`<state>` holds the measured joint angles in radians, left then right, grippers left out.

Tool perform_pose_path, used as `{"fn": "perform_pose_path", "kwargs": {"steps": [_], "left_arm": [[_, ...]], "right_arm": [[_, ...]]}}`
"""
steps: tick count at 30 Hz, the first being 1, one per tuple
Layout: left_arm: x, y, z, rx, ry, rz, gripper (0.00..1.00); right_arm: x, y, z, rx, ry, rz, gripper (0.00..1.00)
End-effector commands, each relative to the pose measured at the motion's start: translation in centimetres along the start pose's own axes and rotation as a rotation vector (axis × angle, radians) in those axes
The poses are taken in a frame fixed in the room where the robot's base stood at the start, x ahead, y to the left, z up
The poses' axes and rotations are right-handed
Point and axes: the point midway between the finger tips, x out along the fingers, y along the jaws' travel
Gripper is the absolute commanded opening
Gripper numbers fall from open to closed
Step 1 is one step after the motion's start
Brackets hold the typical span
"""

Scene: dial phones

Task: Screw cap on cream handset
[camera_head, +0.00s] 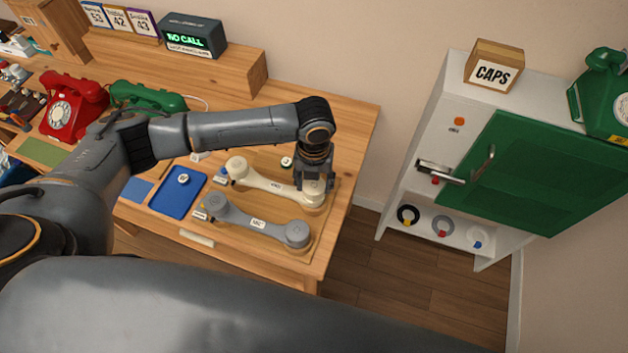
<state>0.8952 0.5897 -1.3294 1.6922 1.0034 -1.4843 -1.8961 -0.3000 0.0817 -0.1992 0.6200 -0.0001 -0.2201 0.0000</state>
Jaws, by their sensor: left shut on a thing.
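The cream handset (268,184) lies on a wooden board on the desk, with a label on its middle. A round cap sits on its left end (237,168). My left gripper (314,187) points down over the handset's right end and is shut on a cream cap there. The fingers hide much of that cap, so I cannot tell how it sits on the end. My right gripper is not in view.
A grey handset (258,223) lies in front of the cream one. A blue tray (178,192) with a small white piece is to the left. Red (75,105) and green (140,97) phones stand behind my arm. A white cabinet with a green door (545,170) stands right.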

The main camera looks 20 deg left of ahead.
Motion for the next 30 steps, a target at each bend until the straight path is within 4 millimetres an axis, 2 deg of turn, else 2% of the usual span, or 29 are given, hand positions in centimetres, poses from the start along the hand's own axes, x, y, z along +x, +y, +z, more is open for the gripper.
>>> {"fn": "perform_pose_path", "kwargs": {"steps": [18, 24, 25, 28, 30], "left_arm": [[1.4, 0.0, 0.0, -0.001, 0.001, 0.0, 0.32], [1.3, 0.0, 0.0, 0.0, 0.0, 0.0, 0.32], [1.3, 0.0, 0.0, 0.0, 0.0, 0.0, 0.57], [1.3, 0.0, 0.0, 0.0, 0.0, 0.0, 0.77], [1.3, 0.0, 0.0, 0.0, 0.0, 0.0, 0.77]], "right_arm": [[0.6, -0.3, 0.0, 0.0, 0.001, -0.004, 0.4], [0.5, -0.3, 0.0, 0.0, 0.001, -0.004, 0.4], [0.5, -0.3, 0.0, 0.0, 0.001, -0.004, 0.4], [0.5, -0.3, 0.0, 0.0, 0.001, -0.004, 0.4], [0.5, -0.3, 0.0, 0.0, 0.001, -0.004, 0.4]]}}
